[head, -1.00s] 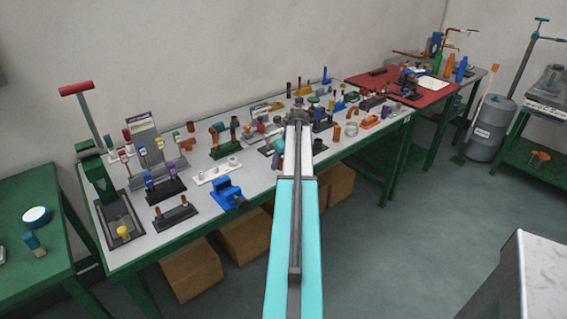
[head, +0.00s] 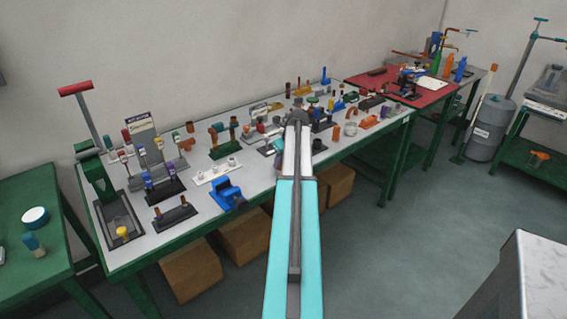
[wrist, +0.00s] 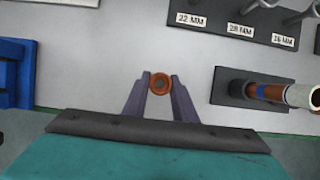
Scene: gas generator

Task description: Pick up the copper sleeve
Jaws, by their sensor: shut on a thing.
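The copper sleeve (wrist: 153,80) shows in the wrist view as a small copper-coloured ring seen end-on, with a dark centre. It sits between the two fingertips of my gripper (wrist: 160,88), which is shut on it, with one finger on each side. The pale bench top (wrist: 110,70) is behind it. I cannot tell whether the sleeve touches the bench. In the head view my arm reaches over the bench and hides the gripper and the sleeve.
In the wrist view, a dark block with a copper pipe piece (wrist: 270,93) is close on the right. A rack labelled 22 MM and 28 MM (wrist: 235,22) is at upper right. A blue tool (wrist: 12,75) is at left. The bench (head: 250,185) is crowded in the head view.

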